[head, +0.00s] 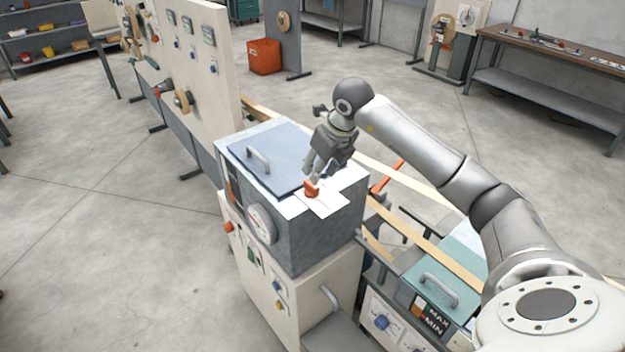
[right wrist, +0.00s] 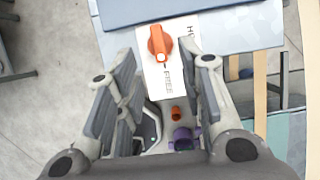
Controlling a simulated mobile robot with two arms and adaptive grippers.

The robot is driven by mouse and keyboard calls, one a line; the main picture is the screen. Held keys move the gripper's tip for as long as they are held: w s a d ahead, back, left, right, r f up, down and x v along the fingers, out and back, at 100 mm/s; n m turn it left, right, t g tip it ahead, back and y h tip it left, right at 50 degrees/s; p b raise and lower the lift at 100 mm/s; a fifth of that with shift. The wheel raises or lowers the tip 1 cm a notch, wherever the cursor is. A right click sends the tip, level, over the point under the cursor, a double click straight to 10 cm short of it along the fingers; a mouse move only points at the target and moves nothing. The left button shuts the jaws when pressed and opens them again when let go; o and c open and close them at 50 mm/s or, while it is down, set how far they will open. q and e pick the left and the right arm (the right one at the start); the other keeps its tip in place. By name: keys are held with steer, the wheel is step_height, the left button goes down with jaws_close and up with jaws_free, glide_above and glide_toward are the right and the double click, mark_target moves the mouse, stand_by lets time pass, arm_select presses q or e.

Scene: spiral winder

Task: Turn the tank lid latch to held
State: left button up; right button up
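The tank (head: 310,235) is a grey box with a blue-grey lid (head: 285,143) that lies shut and carries a bar handle. The orange latch knob (head: 311,188) sits on a white label plate beside the lid. In the right wrist view the latch knob (right wrist: 159,42) has its white mark at the end towards the word FREE; a second word starting with H is partly hidden by a finger. My right gripper (head: 316,175) is just above the latch. In the wrist view its fingers (right wrist: 167,62) are apart, with the knob beyond them and nothing held. My left gripper is out of view.
A cream panel (head: 205,60) with knobs stands behind the tank to the left. A teal-lidded box (head: 445,285) with a handle and a MAX/MIN label is at the lower right, below my right arm. Wooden strips (head: 425,235) run between them. The floor at left is clear.

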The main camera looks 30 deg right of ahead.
mark_target(311, 188)
steer(key=p+x, duration=0.2)
steer(key=x, duration=0.4)
steer(key=shift+w+f, duration=0.2)
steer(key=shift+f, duration=0.15)
steer(key=shift+w+f+p, duration=0.15)
steer(key=shift+f+p, duration=0.15)
steer(key=shift+f, duration=0.1)
steer(key=shift+c, duration=0.4)
jaws_close()
